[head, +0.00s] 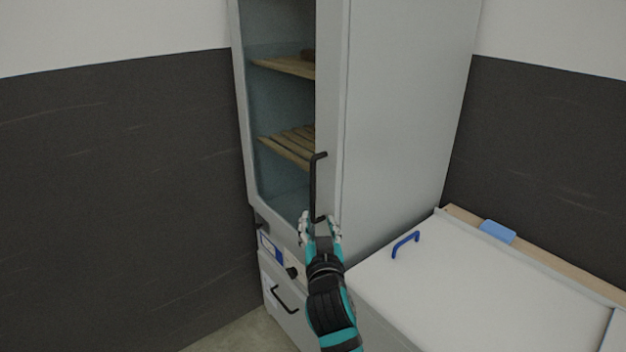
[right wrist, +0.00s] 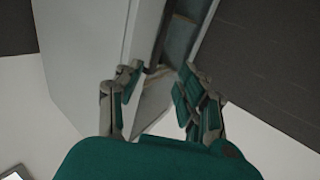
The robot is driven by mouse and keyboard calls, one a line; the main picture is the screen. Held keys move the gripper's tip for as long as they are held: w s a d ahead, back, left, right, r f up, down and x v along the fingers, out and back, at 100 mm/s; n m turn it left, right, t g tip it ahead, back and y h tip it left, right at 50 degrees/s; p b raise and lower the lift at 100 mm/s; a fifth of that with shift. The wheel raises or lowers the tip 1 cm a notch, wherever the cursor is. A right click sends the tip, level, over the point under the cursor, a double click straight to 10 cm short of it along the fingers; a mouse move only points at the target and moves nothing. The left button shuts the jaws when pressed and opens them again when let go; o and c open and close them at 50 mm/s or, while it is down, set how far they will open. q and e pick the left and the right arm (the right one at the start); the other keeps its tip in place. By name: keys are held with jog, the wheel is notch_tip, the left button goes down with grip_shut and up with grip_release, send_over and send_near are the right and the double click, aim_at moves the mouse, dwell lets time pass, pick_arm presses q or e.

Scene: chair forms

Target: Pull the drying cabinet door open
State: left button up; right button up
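The drying cabinet (head: 395,120) is tall and pale grey, with a glass-fronted door (head: 329,100) that looks closed. Slatted wooden shelves (head: 290,143) show through the glass. A black vertical bar handle (head: 313,185) is on the door's right side. My right gripper (head: 320,228) is at the handle's lower end, its fingers spread to either side. In the right wrist view the fingers (right wrist: 158,92) are apart, with the dark handle (right wrist: 158,72) showing between and beyond them. I cannot tell whether any finger touches it. My left gripper is not in view.
Below the door are a panel with a dark knob (head: 292,272) and a drawer with a black handle (head: 285,300). To the right is a white lid (head: 480,280) with a blue handle (head: 405,244). A dark wall (head: 120,180) stands left.

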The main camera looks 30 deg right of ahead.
aim_at(313, 186)
jog(key=p+x, duration=0.3)
jog(key=x, duration=1.2)
jog(key=shift+w+d+p, duration=0.2)
jog(key=shift+w+p, duration=0.05)
jog(key=shift+p, duration=0.15)
jog(key=shift+w+d, duration=0.35)
jog(key=shift+w, duration=0.3)
grip_shut()
jog(key=shift+w+f, duration=0.1)
jog(key=shift+f, duration=0.1)
